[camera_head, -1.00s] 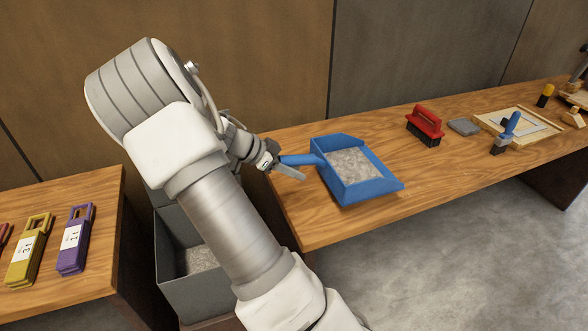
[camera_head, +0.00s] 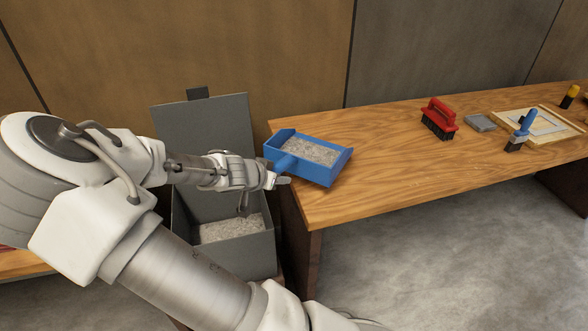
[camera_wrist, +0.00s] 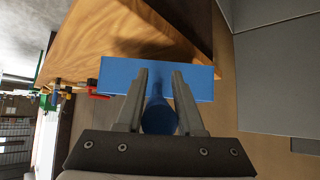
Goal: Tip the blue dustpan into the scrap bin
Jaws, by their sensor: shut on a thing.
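The blue dustpan (camera_head: 335,172) holds a layer of grey scrap (camera_head: 308,150). It is over the left end of the wooden bench and looks about level; I cannot tell whether it touches the bench top. My gripper (camera_head: 284,177) is shut on its handle (camera_head: 285,163). In the wrist view the fingers of my gripper (camera_wrist: 159,95) stand on both sides of the round handle (camera_wrist: 158,117), and the pan's blue back (camera_wrist: 118,76) shows beyond. The grey scrap bin (camera_head: 245,254) stands open left of the bench, below my wrist, with its lid raised and grey scrap inside.
The wooden bench (camera_head: 390,180) has a red brush (camera_head: 438,115), a grey block (camera_head: 480,122), a blue-handled brush (camera_head: 522,128) and a wooden frame (camera_head: 555,125) towards its right. Another bench (camera_head: 20,265) is mostly hidden behind my arm. Bare bench top lies right of the dustpan.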

